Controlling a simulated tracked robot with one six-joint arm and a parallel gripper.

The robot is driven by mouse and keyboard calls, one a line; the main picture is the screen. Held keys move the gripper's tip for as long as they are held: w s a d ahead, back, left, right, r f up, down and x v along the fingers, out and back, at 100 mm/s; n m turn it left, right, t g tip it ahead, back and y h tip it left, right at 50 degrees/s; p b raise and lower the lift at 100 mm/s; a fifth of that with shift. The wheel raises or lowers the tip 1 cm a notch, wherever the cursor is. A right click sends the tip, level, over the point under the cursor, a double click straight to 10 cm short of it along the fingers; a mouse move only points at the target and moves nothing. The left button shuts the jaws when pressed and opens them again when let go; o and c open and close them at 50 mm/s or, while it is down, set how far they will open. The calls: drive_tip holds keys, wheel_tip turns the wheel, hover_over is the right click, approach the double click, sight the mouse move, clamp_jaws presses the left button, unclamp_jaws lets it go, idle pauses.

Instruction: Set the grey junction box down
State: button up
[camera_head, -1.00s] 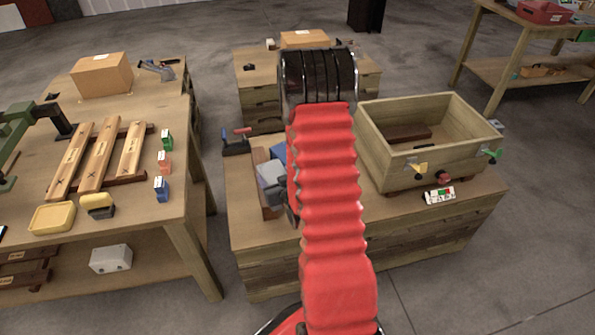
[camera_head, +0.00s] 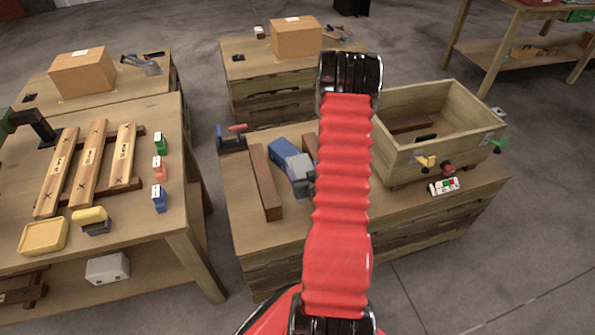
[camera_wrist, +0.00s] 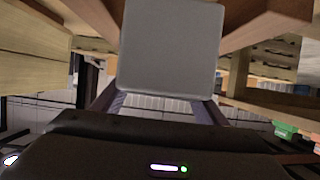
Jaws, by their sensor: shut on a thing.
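The grey junction box shows in the wrist view as a flat, pale grey face (camera_wrist: 170,48) with rounded corners. My gripper (camera_wrist: 162,101) is shut on it, with dark fingers on its two sides. In the head view a blue-and-grey shape (camera_head: 290,163) shows left of my red arm, at the middle bench. I cannot clearly separate box from gripper there, and my arm hides part of it. A brown wooden rail (camera_head: 265,183) lies to its left, and another brown piece (camera_head: 309,146) shows to its right. Contact between the box and the bench top cannot be told.
The middle bench top (camera_head: 238,190) is bare left of the rail. A wooden crate (camera_head: 437,153) stands on its right part. A small clamp (camera_head: 232,140) sits at its back left. The left table (camera_head: 130,225) holds planks and coloured boxes. A pale box (camera_head: 107,268) sits below.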

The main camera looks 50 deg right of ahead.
drive_tip(key=shift+r, duration=0.1)
drive_tip(key=shift+f, duration=2.9)
drive_tip(key=shift+f, duration=0.1)
drive_tip(key=shift+s+f, duration=0.1)
drive_tip(key=shift+f, duration=1.9)
drive_tip(key=o, duration=2.1)
drive_tip(key=shift+f, duration=0.15)
drive_tip(key=shift+c, duration=0.2)
